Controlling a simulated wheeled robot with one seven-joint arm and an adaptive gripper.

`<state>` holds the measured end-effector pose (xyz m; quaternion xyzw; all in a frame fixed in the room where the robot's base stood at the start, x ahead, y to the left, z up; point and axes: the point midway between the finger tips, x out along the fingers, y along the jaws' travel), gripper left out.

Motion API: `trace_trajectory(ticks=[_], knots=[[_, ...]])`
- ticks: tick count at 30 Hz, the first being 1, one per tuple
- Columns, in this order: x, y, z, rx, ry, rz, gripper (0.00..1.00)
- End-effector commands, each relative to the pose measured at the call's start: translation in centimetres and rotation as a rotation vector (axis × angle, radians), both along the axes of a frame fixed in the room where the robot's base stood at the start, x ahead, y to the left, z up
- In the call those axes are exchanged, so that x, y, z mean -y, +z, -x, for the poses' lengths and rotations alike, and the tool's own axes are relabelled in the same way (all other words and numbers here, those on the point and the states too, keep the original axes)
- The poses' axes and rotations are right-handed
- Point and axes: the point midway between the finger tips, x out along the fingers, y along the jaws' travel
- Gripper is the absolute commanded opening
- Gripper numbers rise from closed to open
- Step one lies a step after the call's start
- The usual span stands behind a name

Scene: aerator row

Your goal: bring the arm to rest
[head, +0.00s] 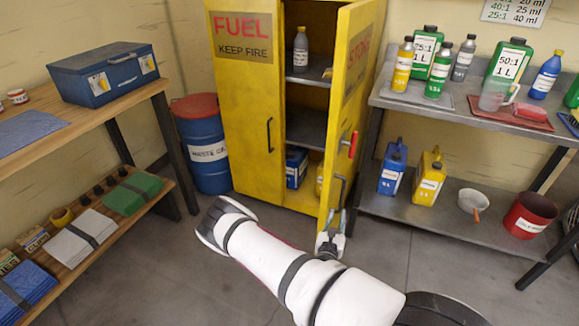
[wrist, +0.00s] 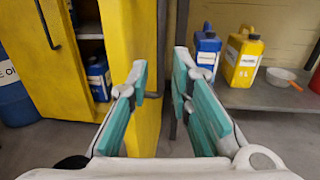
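My gripper (wrist: 160,90) is open in the wrist view, its two teal-padded fingers apart with nothing held between them. In the head view my gripper (head: 330,242) is at the end of my white arm, in front of the lower edge of the open cabinet door (head: 352,100). Beyond the fingers the wrist view shows the yellow door (wrist: 128,45) behind the left finger. I cannot tell whether the gripper touches the door. The yellow fuel cabinet (head: 243,120) stands with its right door swung outward, showing shelves inside.
A metal bench (head: 385,95) with bottles and cans stands at right, with jugs, a pan and a red pot (head: 530,214) on its lower shelf. A wooden bench (head: 90,122) with a blue toolbox (head: 100,75) is at left. A blue drum (head: 205,150) stands beside the cabinet. The floor in front is clear.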

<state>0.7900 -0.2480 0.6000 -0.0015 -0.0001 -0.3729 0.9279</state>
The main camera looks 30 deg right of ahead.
Motion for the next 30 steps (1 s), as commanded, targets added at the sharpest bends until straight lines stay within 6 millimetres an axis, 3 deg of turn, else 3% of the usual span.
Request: trace_trajectory(ticks=[5, 8, 17, 24, 30], knots=[[0.0, 0.3, -0.1, 0.006, -0.007, -0.001, 0.2], [0.1, 2.2, -0.4, 0.043, -0.047, -0.004, 0.2], [1.2, 14.4, 0.5, 0.288, -0.369, -0.074, 0.2], [1.3, 23.1, 3.9, 0.464, -0.655, -0.187, 0.2], [0.5, 29.0, 7.7, 0.584, -0.879, -0.321, 0.2]])
